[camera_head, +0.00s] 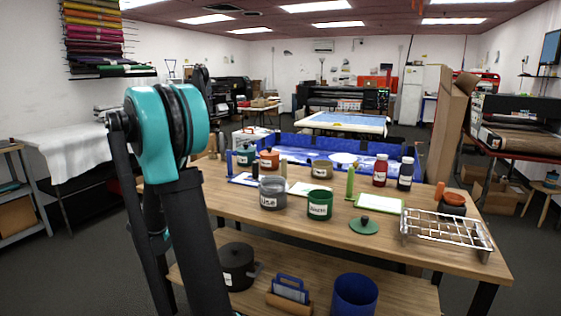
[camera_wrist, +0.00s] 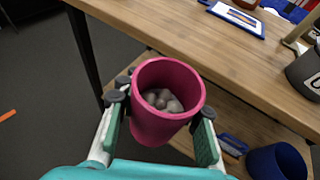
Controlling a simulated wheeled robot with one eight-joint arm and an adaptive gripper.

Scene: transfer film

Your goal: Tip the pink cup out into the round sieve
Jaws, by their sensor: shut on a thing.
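The pink cup (camera_wrist: 158,128) is in the wrist view with its open mouth towards the camera. Several greyish-pink round pieces (camera_wrist: 163,100) lie inside it. My gripper (camera_wrist: 161,107) is shut on the cup, with one finger on each side of its wall. The cup is off to the side of the wooden table's edge, apart from the things on it. In the head view my own arm shows at the left, while the gripper and cup are not visible. I cannot make out for sure which thing is the round sieve.
The wooden table (camera_head: 300,231) holds a grey pot (camera_head: 272,192), a green pot (camera_head: 320,205), a green lid (camera_head: 363,225), a wire rack (camera_head: 447,231) and several jars. A blue bin (camera_head: 354,295) and a dark lidded pot (camera_head: 237,266) stand on the lower shelf.

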